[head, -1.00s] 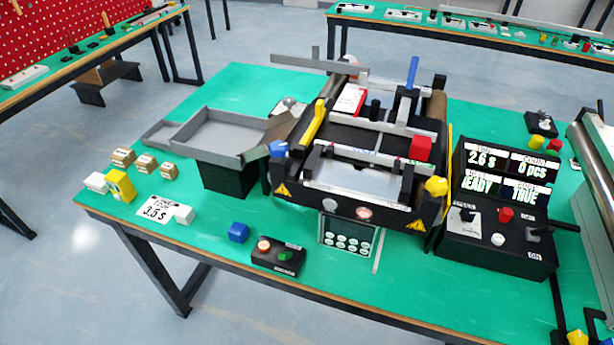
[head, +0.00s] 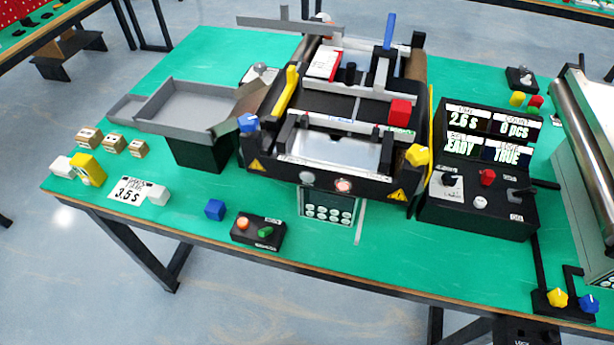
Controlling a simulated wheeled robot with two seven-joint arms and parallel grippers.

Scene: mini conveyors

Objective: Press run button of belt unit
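The belt unit (head: 330,104) is a black machine with grey rails, yellow knobs and a red block, standing on the green table. A small black button box (head: 241,239) sits at the front edge, with an orange-red button (head: 243,223) and a green button (head: 265,232); its label is too small to read. A black control console (head: 478,219) stands right of the belt unit, with a red button (head: 488,177), a white button (head: 480,202) and levers. Its displays read 2.6 s, 0 pcs, a partly cut "EADY", and TRUE. Neither gripper is in view.
A blue cube (head: 215,210) lies left of the button box. A grey tray (head: 185,112), several small cartons (head: 114,144) and a 3.5 s card (head: 128,190) are at left. A metal roller machine (head: 590,150) stands at the right edge. The front table strip is mostly clear.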

